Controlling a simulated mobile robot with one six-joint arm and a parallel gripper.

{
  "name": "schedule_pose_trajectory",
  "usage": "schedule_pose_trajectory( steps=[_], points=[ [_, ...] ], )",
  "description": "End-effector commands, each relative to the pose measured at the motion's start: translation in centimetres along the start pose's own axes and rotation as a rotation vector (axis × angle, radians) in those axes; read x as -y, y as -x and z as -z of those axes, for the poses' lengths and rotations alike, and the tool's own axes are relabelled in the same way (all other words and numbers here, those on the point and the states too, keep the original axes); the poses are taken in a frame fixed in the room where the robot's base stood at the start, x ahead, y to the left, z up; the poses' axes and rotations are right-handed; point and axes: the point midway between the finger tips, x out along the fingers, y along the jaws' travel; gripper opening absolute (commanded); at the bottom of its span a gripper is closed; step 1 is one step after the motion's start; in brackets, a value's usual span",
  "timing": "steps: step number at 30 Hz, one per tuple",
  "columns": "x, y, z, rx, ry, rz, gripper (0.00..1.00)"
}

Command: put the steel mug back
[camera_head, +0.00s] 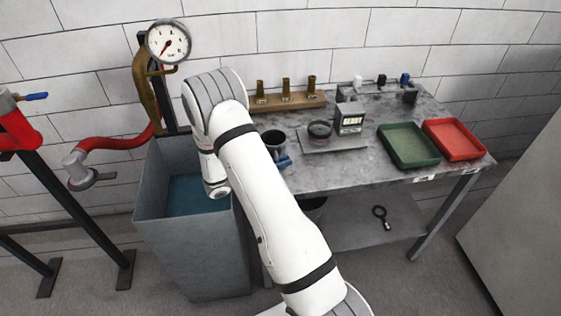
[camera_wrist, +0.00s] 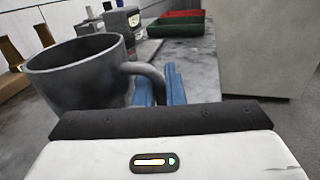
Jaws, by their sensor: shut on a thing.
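The steel mug (camera_head: 273,140) is a dark grey cup, upright at the left end of the metal bench (camera_head: 350,178). In the wrist view the mug (camera_wrist: 85,78) fills the left side, with its handle toward my gripper. My gripper (camera_head: 284,162) has blue fingers and is shut on the handle; the fingers (camera_wrist: 165,88) also show in the wrist view. My white arm hides part of the bench's left edge. I cannot tell whether the mug's base touches the bench.
A grey tank (camera_head: 190,250) holding water stands left of the bench. A wooden rack (camera_head: 288,102) with brass nozzles is behind the mug. A scale (camera_head: 335,142) with a dark round piece is to its right. Green (camera_head: 408,147) and red (camera_head: 455,140) trays are further right.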

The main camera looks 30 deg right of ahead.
Motion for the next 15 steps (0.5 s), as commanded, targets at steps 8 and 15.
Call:
schedule_pose_trajectory(
  steps=[8, 15],
  points=[
    [-0.03, 0.04, 0.1, 0.001, -0.002, -0.001, 0.0],
    [-0.02, 0.06, 0.34, 0.0, -0.001, -0.001, 0.2]
  ],
)
